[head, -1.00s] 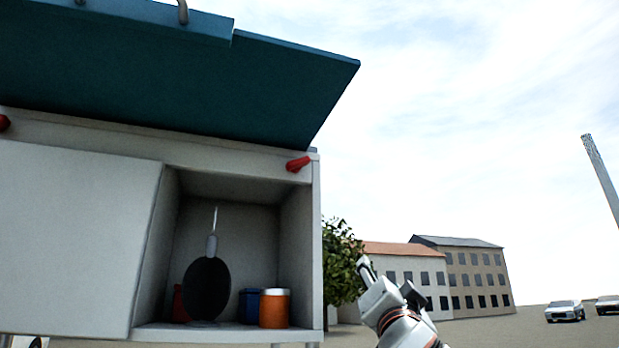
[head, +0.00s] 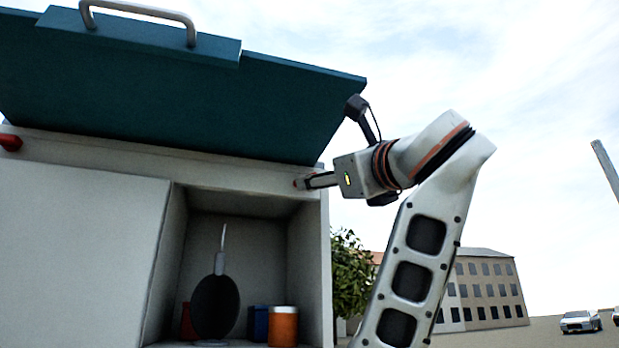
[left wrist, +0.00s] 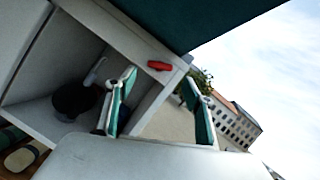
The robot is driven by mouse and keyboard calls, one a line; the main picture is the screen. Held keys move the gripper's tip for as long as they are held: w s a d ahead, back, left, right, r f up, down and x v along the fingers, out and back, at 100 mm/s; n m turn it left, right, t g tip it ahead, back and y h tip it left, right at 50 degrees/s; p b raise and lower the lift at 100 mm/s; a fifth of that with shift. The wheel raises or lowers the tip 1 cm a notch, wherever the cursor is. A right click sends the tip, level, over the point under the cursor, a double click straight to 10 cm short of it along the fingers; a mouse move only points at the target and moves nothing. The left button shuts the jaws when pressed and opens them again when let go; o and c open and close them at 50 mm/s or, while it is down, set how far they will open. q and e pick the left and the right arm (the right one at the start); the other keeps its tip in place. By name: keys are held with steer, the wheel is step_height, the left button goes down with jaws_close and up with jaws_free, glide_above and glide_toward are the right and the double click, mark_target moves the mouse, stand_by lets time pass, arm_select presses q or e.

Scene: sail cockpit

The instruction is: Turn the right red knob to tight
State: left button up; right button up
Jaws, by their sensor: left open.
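The right red knob (left wrist: 160,66) is on the upper front rim of the pale cabinet, near its right end. In the left wrist view it shows clear between and beyond the fingers of my left gripper (left wrist: 160,98), which are spread open. In the head view an arm rises from the lower right and its gripper (head: 318,181) points left at this knob; the wrist view fits this being my left one. Only a small reddish bit of the knob shows at the fingertips there. I cannot tell whether they touch. My right gripper is in neither view.
A teal lid (head: 190,90) with a metal handle slopes just above the knob. Another red knob (head: 10,142) is at the far left. The open compartment below holds a black round object (head: 215,306), a blue can (head: 258,322) and an orange can (head: 283,326). Open sky lies right.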

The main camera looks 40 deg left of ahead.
arm_select(q)
steer(key=p+x, duration=0.2)
steer(key=x, duration=0.5)
steer(key=shift+w+a, duration=0.2)
steer(key=shift+a, duration=0.05)
arm_select(e)
steer(key=shift+s+d+f+h, duration=0.2)
steer(key=shift+s+d, duration=0.1)
steer(key=shift+d, duration=0.2)
steer(key=shift+s+d+f+h, duration=0.1)
steer(key=shift+s+d+h, duration=0.15)
steer(key=shift+d, duration=0.25)
